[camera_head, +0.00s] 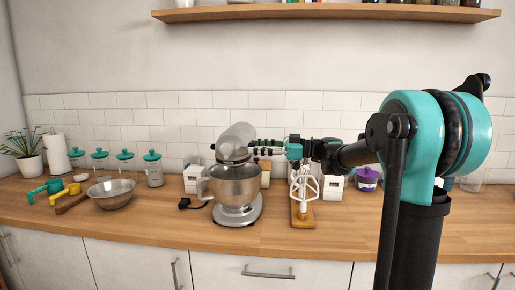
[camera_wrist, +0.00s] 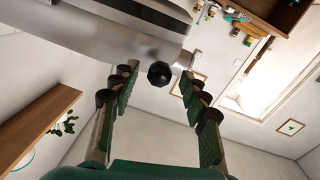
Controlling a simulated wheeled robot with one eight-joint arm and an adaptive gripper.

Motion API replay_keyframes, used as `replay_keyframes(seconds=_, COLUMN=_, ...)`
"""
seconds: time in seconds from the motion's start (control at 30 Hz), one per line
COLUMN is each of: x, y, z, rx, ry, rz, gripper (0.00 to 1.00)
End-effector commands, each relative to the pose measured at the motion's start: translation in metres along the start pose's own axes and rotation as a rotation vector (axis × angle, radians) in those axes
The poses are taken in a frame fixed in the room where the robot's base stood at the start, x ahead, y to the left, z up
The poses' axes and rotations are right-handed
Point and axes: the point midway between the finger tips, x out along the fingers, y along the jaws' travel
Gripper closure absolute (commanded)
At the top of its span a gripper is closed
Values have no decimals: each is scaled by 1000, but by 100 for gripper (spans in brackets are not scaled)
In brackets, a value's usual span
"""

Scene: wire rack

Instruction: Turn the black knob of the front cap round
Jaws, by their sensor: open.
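The black knob (camera_wrist: 160,74) shows in the wrist view on the end of the grey mixer head (camera_wrist: 125,38), between and a little beyond my fingertips. My gripper (camera_wrist: 157,80) is open, with a finger on each side of the knob and visible gaps to it. In the head view my gripper (camera_head: 258,147) reaches in from the right to the raised head of the stand mixer (camera_head: 238,211). The knob cannot be made out there behind the fingers. The front cap's outline is not clear in either view.
The steel mixer bowl (camera_head: 236,188) sits below the tilted head. A metal bowl (camera_head: 112,195) and green-lidded jars (camera_head: 153,172) are at left. The front counter is mostly clear.

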Motion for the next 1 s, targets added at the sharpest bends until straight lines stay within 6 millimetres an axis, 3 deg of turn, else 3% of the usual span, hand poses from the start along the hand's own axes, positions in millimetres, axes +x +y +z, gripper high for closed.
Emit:
replay_keyframes(seconds=0.3, x=2, y=0, z=0, rx=0, ry=0, rz=1, gripper=55)
replay_keyframes(seconds=0.67, x=2, y=0, z=0, rx=0, ry=0, rz=1, gripper=100)
replay_keyframes(seconds=1.0, x=2, y=0, z=0, rx=35, ry=-3, rz=1, gripper=100)
